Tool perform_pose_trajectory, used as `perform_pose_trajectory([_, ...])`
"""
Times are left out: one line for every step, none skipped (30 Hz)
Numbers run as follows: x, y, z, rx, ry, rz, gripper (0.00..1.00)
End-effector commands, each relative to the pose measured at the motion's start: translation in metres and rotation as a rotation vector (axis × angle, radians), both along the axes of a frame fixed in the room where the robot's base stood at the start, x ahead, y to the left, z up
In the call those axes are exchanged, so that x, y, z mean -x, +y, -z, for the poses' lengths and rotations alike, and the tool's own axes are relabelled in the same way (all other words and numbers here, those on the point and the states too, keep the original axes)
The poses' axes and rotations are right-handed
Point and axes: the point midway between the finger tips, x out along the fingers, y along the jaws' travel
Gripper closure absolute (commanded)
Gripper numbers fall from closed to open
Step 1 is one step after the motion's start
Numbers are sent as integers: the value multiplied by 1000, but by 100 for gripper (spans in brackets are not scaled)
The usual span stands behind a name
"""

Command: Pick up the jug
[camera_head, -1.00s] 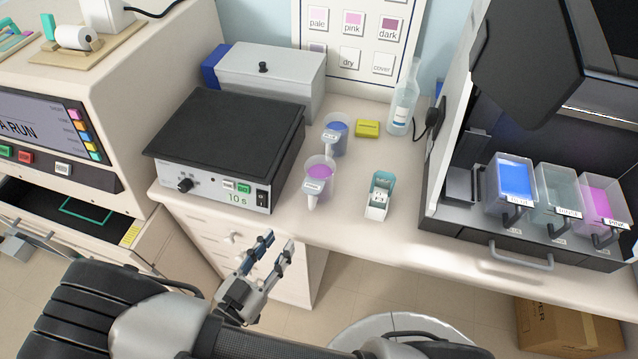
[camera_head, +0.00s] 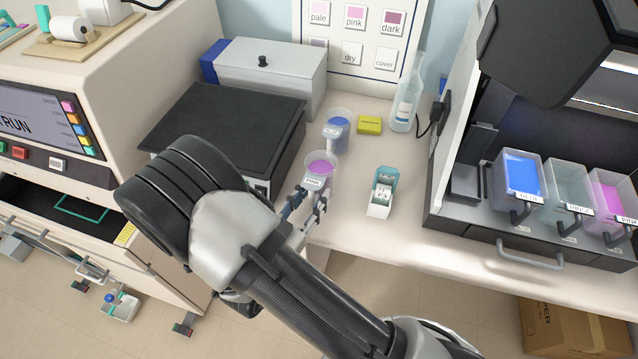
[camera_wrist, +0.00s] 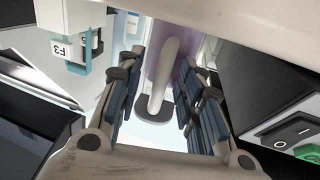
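A clear jug with pink-purple liquid (camera_head: 321,165) stands upright on the counter beside the black-topped device. A similar jug with blue liquid (camera_head: 338,130) stands just behind it. My gripper (camera_head: 307,203) is at the front of the pink jug, low near the counter edge. In the wrist view, the pale jug handle (camera_wrist: 168,75) lies between my two open fingers (camera_wrist: 157,70). I see gaps on both sides of the handle. The jug body behind it is partly hidden by the handle and fingers.
The black-topped device (camera_head: 218,118) is close on the left. A small teal-and-white slide box (camera_head: 381,193) stands to the right, with a yellow block (camera_head: 369,125) and a bottle (camera_head: 405,100) behind. Staining tanks (camera_head: 520,190) sit far right. Counter is free between them.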

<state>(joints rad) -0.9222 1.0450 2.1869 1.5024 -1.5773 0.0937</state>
Motion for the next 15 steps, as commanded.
perform_pose_trajectory([-1, -1, 0, 0, 0, 1, 66])
perform_pose_trajectory([-2, -1, 0, 0, 0, 0, 66])
perform_pose_trajectory([-2, -1, 0, 0, 0, 0, 66])
perform_pose_trajectory([-2, -1, 0, 1, 1, 0, 66])
perform_pose_trajectory([-2, -1, 0, 0, 0, 0, 66])
perform_pose_trajectory([-2, -1, 0, 0, 0, 0, 66])
perform_pose_trajectory([-2, -1, 0, 0, 0, 0, 66])
perform_pose_trajectory([-1, -1, 0, 0, 0, 0, 68])
perform_pose_trajectory([-1, -1, 0, 0, 0, 0, 71])
perform_pose_trajectory([-1, -1, 0, 0, 0, 0, 73])
perform_pose_trajectory([-1, -1, 0, 0, 0, 0, 75])
perform_pose_trajectory([-1, -1, 0, 0, 0, 0, 77])
perform_pose_trajectory([-1, -1, 0, 0, 0, 0, 79])
perform_pose_trajectory([-1, -1, 0, 0, 0, 0, 81])
perform_pose_trajectory([-1, -1, 0, 0, 0, 0, 84])
